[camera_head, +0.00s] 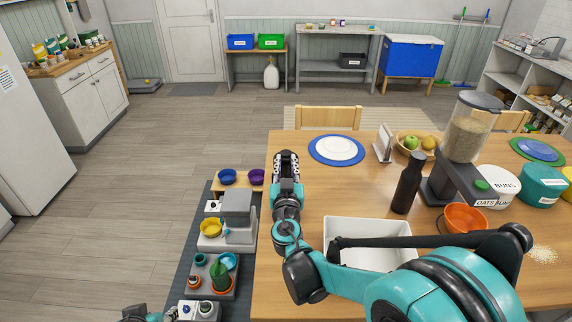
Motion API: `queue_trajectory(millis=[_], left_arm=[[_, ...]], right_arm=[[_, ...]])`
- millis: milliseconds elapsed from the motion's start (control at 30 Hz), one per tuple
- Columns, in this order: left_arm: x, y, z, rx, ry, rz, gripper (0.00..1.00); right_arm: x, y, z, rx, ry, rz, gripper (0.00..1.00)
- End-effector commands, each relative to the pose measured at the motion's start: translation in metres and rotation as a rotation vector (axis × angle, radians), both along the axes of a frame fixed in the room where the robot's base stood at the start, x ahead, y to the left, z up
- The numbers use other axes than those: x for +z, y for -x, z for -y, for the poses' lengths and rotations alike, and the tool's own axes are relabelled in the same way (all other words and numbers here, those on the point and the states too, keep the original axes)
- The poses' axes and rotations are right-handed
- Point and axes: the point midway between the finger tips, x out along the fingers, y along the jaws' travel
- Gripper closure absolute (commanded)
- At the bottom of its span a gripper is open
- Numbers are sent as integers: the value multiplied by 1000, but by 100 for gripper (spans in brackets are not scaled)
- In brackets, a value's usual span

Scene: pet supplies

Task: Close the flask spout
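A white tray (345,228) lies beneath my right arm. A grain dispenser (464,140), orange bowl (466,217) and white tub (497,186) stand right of the flask. A blue-rimmed plate (318,150) lies behind. A low bench (243,256) with feeders is left.

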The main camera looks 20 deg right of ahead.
Motion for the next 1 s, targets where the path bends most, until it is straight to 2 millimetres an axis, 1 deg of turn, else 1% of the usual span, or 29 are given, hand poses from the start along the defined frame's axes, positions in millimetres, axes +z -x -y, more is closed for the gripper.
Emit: queue_trajectory(millis=[333, 467, 567, 800, 900, 1000], left_arm=[[0, 0, 0, 0, 0, 0, 60], [0, 0, 0, 0, 0, 0, 60], [0, 0, 0, 0, 0, 0, 60], [0, 0, 0, 0, 0, 0, 60], [0, 0, 0, 0, 0, 0, 60], [0, 0, 0, 0, 0, 0, 60]], right_arm=[[0, 1, 0, 0, 0, -1, 60], [-1, 11, -3, 0, 0, 0, 60], [-2, 28, -8, 2, 0, 0, 60], [-5, 80, -22, 4, -1, -1, 60], [-6, 97, -27, 4, -1, -1, 60], [-6, 108, -30, 2, 0, -1, 60]])
